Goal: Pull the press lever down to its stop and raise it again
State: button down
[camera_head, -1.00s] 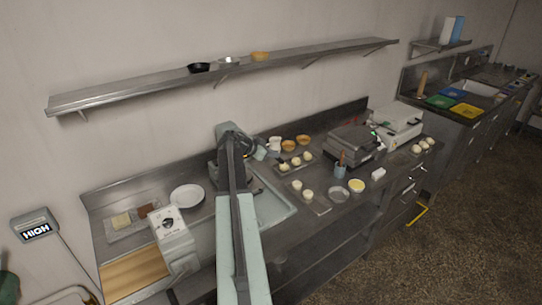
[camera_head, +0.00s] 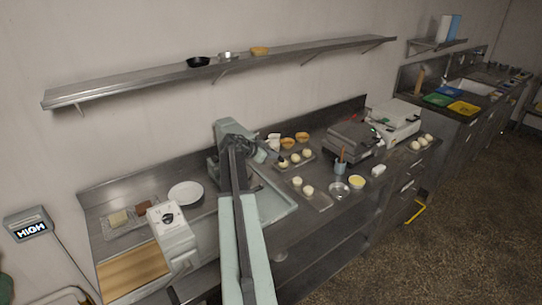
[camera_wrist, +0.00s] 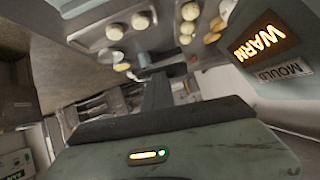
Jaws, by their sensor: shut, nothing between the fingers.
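I cannot clearly make out the press lever in either view. In the head view, a dark grey press-like machine (camera_head: 350,139) with a small red light stands at the right rear of the counter. My arm crosses the middle of the counter, and its end, with my gripper, lies near the rolls, small and partly hidden. In the wrist view my gripper's dark fingers (camera_wrist: 157,92) are together with nothing between them. A box with a glowing WARM sign (camera_wrist: 262,42) and a MOULD label stands at the upper right of the wrist view.
A white plate (camera_head: 186,194) and a white countertop machine (camera_head: 172,229) stand left of my arm. Rolls, a metal bowl (camera_head: 339,188) and a utensil cup (camera_head: 341,168) stand right of it. A pale machine (camera_head: 395,119) is farther right. A wall shelf (camera_head: 130,87) runs above.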

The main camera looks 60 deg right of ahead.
jog(key=shift+s+f, duration=0.1)
jog(key=shift+s, duration=0.35)
jog(key=d+r+p+v, duration=0.1)
jog(key=r+p+v, duration=0.1)
jog(key=p+v, duration=0.7)
jog(key=v, duration=0.4)
jog(key=shift+r+p, duration=0.15)
jog(key=shift+p, duration=0.15)
jog(key=shift+d, duration=0.15)
